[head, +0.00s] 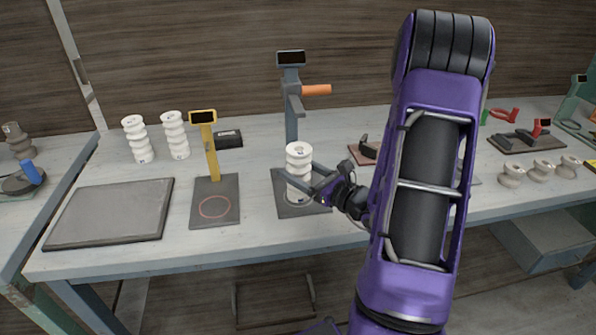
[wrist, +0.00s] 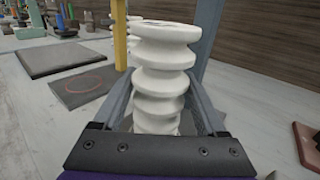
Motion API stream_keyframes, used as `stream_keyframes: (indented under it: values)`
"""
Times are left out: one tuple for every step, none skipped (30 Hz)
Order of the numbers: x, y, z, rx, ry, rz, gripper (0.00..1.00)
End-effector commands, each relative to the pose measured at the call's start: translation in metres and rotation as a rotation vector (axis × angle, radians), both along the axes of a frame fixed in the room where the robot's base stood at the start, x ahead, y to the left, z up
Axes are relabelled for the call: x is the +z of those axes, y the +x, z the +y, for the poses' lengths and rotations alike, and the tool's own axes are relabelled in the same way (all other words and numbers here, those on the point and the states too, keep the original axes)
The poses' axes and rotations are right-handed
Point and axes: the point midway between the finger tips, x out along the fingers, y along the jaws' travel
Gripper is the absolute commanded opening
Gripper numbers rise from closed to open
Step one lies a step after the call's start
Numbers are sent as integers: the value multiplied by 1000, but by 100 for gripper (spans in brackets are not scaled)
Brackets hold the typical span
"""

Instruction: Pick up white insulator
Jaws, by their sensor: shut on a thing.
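The white ribbed insulator (head: 299,160) stands upright at the dark base plate (head: 285,211) of the grey post stand in the head view. My gripper (head: 300,178) reaches in from the right and is shut on it, one finger on each side. In the wrist view the insulator (wrist: 163,75) fills the middle between the two fingers (wrist: 160,100). I cannot tell whether its bottom touches the plate; its lower end is hidden by the gripper in the wrist view.
Two similar white insulators (head: 137,139) (head: 175,135) stand at the back left. A yellow stand (head: 209,150) and a dark flat slab (head: 110,213) are left of my gripper. The grey post (head: 290,110) with an orange handle (head: 316,90) rises close behind. Small beige pieces (head: 541,171) sit right.

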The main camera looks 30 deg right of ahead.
Motion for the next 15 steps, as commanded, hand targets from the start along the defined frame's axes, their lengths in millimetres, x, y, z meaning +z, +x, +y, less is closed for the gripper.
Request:
stream_keyframes:
  values:
    - [6,0,0,1,-1,-5,0]
    - [9,0,0,1,-1,-5,0]
    - [12,0,0,1,-1,-6,0]
    - [16,0,0,1,-1,-6,0]
    - [20,0,0,1,-2,-6,0]
    - [24,0,0,1,-3,-6,0]
    - [29,0,0,1,-3,-6,0]
    - [33,0,0,1,-3,-6,0]
    - [37,-1,-1,0,-3,-4,0]
    - [33,-8,-4,-3,-1,-1,0]
    - [32,-13,-7,-5,0,-1,0]
    - [32,-20,-9,-4,0,-1,0]
    - [32,-26,-11,-5,1,-1,0]
    - [32,-32,-14,-5,0,-1,0]
    - [33,-39,-17,-5,0,-1,0]
